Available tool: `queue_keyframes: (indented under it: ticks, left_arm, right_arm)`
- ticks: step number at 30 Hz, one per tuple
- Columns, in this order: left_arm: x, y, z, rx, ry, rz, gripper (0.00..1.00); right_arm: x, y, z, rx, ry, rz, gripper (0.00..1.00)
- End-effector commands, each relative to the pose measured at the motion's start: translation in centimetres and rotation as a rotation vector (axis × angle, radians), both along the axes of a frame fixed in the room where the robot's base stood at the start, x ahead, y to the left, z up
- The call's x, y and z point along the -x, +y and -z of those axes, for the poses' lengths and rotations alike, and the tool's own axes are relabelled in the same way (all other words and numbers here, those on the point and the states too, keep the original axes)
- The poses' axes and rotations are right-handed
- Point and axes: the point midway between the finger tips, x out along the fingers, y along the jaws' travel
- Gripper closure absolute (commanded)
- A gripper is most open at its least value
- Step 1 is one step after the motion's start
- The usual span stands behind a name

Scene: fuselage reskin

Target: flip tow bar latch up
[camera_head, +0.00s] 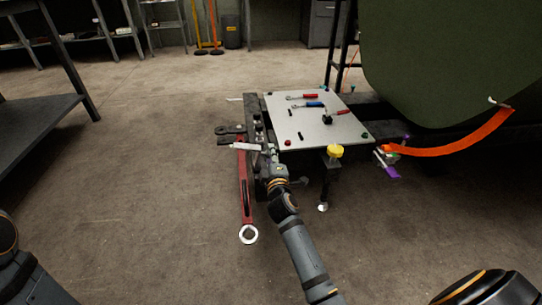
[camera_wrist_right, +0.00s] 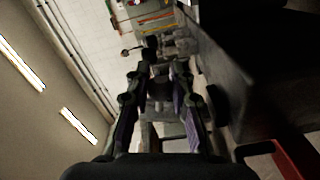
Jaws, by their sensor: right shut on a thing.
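The red tow bar (camera_head: 244,190) lies at the left side of the stand, with a pale ring (camera_head: 248,234) at its near end. A pale lever (camera_head: 246,146) sticks out to the left near its far end. My right gripper (camera_head: 271,155) is at the stand's left edge, just right of the lever. In the right wrist view my two fingers (camera_wrist_right: 162,98) are around a small dark metal part, which I take to be the tow bar latch; its outline is dim. The latch is mostly hidden by my gripper in the head view. My left gripper is out of view.
A grey tray (camera_head: 345,135) with tools tops the stand. An orange strap (camera_head: 455,146) hangs from the green fuselage (camera_head: 450,60). A shelf (camera_head: 38,115) stands at left. The floor between is clear.

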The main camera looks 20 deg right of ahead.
Motion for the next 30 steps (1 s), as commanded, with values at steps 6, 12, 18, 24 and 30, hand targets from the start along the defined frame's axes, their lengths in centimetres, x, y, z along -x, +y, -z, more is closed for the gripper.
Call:
queue_keyframes:
  ticks: [6,12,18,24,30]
  left_arm:
    - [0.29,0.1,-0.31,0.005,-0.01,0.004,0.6]
    - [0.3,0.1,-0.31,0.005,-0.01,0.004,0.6]
    - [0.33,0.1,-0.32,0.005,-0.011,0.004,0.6]
    - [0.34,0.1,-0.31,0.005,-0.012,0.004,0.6]
    - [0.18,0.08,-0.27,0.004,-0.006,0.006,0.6]
  right_arm:
    - [0.03,0.0,0.2,-0.015,0.0,0.0,1.0]
    - [0.03,-0.01,0.22,-0.015,0.0,0.001,1.0]
    - [0.02,0.0,0.2,-0.015,0.0,0.0,0.59]
    - [0.01,0.0,0.13,-0.014,-0.001,0.0,0.54]
    - [-0.01,-0.04,-0.51,-0.014,-0.004,0.001,0.54]
